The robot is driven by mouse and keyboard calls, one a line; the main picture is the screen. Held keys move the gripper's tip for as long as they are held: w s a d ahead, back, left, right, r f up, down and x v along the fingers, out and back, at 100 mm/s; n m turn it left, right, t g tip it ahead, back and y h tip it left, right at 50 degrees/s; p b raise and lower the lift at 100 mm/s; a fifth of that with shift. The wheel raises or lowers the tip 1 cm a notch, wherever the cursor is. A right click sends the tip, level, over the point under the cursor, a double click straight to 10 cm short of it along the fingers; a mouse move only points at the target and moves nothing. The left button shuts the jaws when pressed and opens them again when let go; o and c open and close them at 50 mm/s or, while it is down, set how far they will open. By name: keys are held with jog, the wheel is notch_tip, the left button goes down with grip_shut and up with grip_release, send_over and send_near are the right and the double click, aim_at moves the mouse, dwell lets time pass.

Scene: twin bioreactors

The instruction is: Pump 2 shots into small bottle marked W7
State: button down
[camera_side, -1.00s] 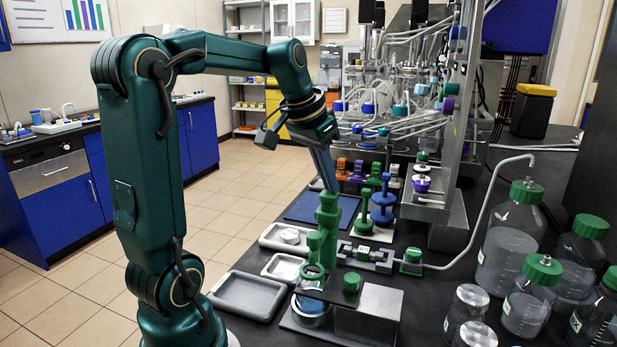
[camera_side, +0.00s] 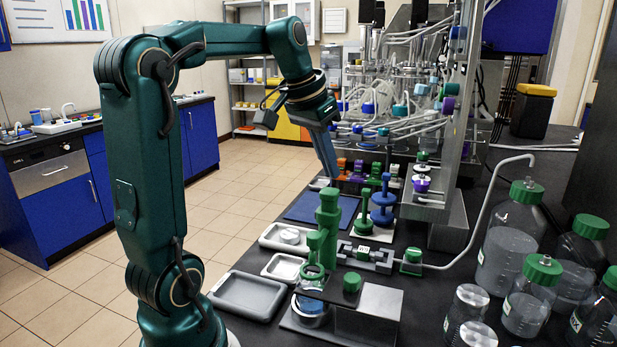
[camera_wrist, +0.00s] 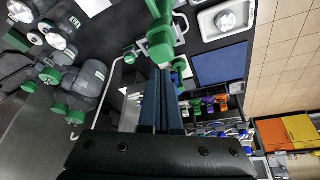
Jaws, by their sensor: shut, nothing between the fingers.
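My gripper (camera_side: 333,177) is shut and empty, pointing down just above the top of a green pump-like column (camera_side: 328,215); whether the tips touch it I cannot tell. In the wrist view the closed fingers (camera_wrist: 162,75) end beside the green column head (camera_wrist: 160,40). Below the column, a small round vessel with a blue part (camera_side: 311,304) sits under a green ring (camera_side: 312,272) at the grey stand. No W7 mark is readable on any bottle.
Small jars (camera_side: 466,302) stand at front right. A grey tray (camera_side: 249,295) lies at left, a blue mat (camera_side: 321,208) behind. Blue and green spools (camera_side: 383,200) stand behind the column.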

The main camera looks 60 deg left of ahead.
notch_tip(320, 180, up, 5)
jog(key=shift+r, duration=0.1)
dwell(0.4)
jog(key=shift+d, duration=0.1)
jog(key=s+d+m, duration=0.2)
jog(key=d, duration=0.4)
jog(key=s+d+f+m+t+h, duration=0.1)
jog(key=s+d+f, duration=0.8)
jog(key=f, duration=0.4)
jog(key=shift+s, duration=0.2)
jog(key=shift+f, duration=0.1)
